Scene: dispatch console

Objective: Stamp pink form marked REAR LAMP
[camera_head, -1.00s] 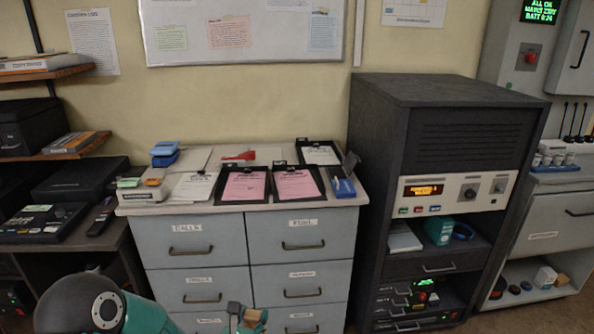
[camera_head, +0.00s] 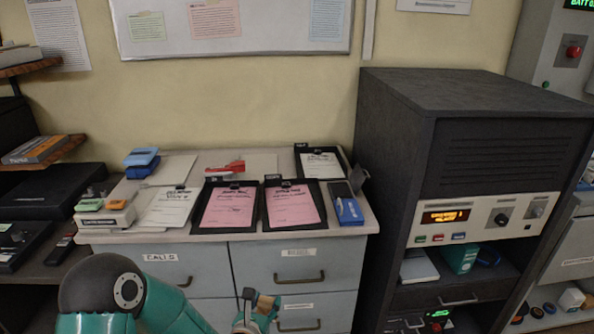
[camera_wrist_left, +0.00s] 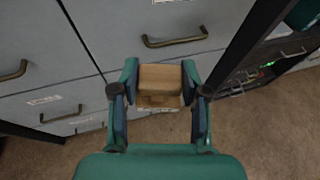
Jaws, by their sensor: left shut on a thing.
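Two black clipboards with pink forms lie side by side on the cabinet top: a left pink form (camera_head: 229,208) and a right pink form (camera_head: 292,206). Their headings are too small to read, so I cannot tell which says REAR LAMP. My left gripper (camera_head: 257,311) is low in front of the cabinet drawers, below the top's front edge. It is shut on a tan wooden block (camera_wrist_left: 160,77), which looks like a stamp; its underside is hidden. The block also shows in the head view (camera_head: 266,303). My right gripper is not in view.
The cabinet top (camera_head: 335,226) also holds a white-form clipboard (camera_head: 322,165), a blue item (camera_head: 348,211), a red stapler-like item (camera_head: 225,168), loose papers and blue boxes (camera_head: 142,160). A tall dark rack (camera_head: 395,150) stands close on the right. Drawer handles (camera_wrist_left: 175,42) protrude near the gripper.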

